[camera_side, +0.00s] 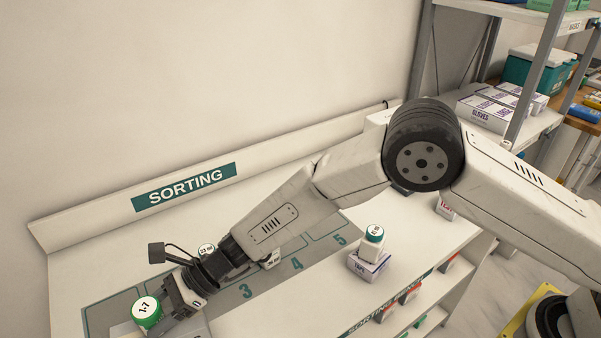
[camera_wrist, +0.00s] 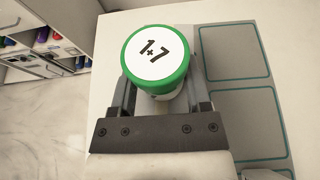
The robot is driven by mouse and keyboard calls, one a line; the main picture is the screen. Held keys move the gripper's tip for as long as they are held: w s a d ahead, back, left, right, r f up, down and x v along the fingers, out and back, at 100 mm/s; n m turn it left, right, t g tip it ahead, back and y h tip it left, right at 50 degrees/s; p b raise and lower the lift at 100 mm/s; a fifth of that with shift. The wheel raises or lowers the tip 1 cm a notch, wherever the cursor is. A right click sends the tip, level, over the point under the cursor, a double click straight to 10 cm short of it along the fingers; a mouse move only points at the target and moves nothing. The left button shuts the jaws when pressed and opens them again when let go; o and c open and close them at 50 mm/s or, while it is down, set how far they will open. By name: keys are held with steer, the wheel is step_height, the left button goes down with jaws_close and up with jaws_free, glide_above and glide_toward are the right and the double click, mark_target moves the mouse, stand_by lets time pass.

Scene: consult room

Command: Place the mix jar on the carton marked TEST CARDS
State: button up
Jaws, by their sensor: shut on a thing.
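A white jar with a green lid marked 1+7 (camera_side: 147,311), which fits the mix jar, is at the lower left of the side view. It also shows at the top middle of the wrist view (camera_wrist: 158,60). My gripper (camera_side: 168,312) is shut on it, one finger on each side; its fingers also show in the wrist view (camera_wrist: 160,92). The jar is over the left end of the grey mat; I cannot tell whether it is lifted. A small carton with partly hidden red lettering (camera_side: 446,207) sits near the bench's right end, behind my arm. It may be the TEST CARDS carton.
A carton marked TAPE (camera_side: 370,268) carries a teal-lidded jar (camera_side: 374,236) at the bench's front edge. Two small white containers (camera_side: 207,249) (camera_side: 271,260) stand close to my wrist. The SORTING board (camera_side: 185,187) runs along the back. A shelf rack (camera_side: 529,70) stands at the right.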

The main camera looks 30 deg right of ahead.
steer(key=shift+f, duration=0.15)
steer(key=o, duration=1.3)
steer(key=shift+r, duration=0.2)
steer(key=v, duration=1.2)
steer(key=s+d+n+t+h, duration=0.1)
steer(key=s+d+n+h, duration=0.3)
steer(key=d, duration=0.8)
steer(key=s+d+n+h, duration=0.5)
steer(key=d+n, duration=0.3)
steer(key=d, duration=0.4)
steer(key=s+d+n+t+h, duration=0.1)
steer(key=s+d+n+h, duration=0.3)
steer(key=d, duration=0.9)
steer(key=shift+s+d+r+n+t, duration=0.15)
steer(key=shift+s+n, duration=0.1)
steer(key=shift+n, duration=0.25)
steer(key=shift+s+a+r+n+t, duration=0.15)
steer(key=shift+s+n, duration=0.1)
steer(key=shift+n, duration=0.25)
